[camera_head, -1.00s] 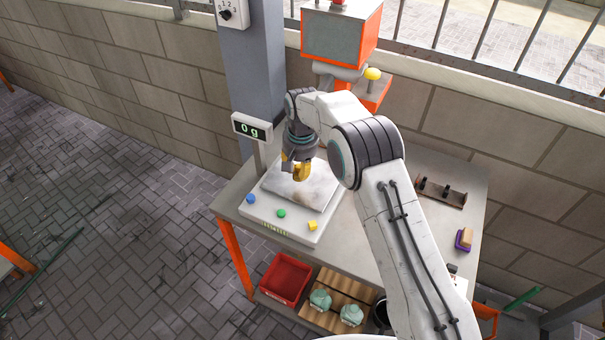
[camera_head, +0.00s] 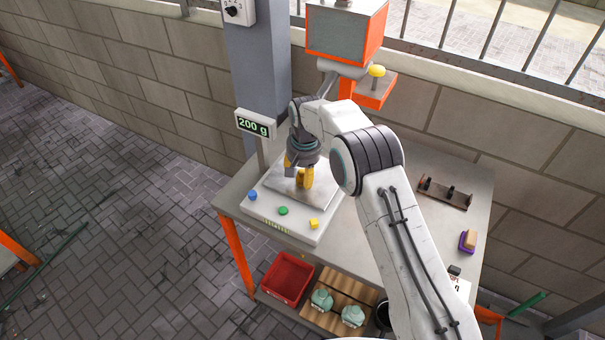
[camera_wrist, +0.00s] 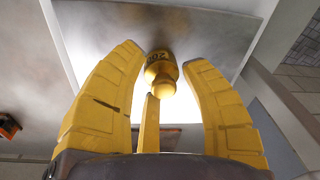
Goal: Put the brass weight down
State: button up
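The brass weight (camera_wrist: 160,72), with a round knob and dark markings, stands on the metal pan of the scale (camera_head: 285,228). The scale's display (camera_head: 255,126) reads 200 g. My gripper (camera_head: 302,180) is low over the pan. In the wrist view its yellow fingers (camera_wrist: 162,62) are spread around the weight, with narrow gaps at both sides. In the head view the fingers mostly hide the weight.
Blue, green and yellow buttons (camera_head: 283,210) line the scale's front. A dark rack (camera_head: 445,193) and a purple-based brush or block (camera_head: 467,240) lie on the bench at right. A red bin (camera_head: 287,278) sits on the lower shelf. A grey post (camera_head: 257,80) stands behind the scale.

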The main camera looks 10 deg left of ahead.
notch_tip(320, 180, up, 12)
jog(key=s+b, duration=0.1)
jog(key=s+d+r+t, duration=0.1)
jog(key=s+d+r, duration=0.4)
jog(key=d+r, duration=0.55)
jog(key=s+d+r+t, duration=0.1)
jog(key=s+d+r, duration=0.2)
jog(key=s+d, duration=0.5)
jog(key=s+d+f, duration=0.1)
jog(key=s+d, duration=0.2)
jog(key=s, duration=0.3)
jog(key=s+d+f+t, duration=0.1)
jog(key=s+d+f, duration=0.1)
jog(key=s, duration=0.5)
jog(key=s+d+f, duration=0.1)
jog(key=s+d, duration=0.3)
jog(key=s, duration=0.3)
jog(key=shift+d+f+h, duration=0.15)
jog(key=shift+f+h, duration=0.1)
jog(key=shift+h, duration=0.05)
dwell(1.6)
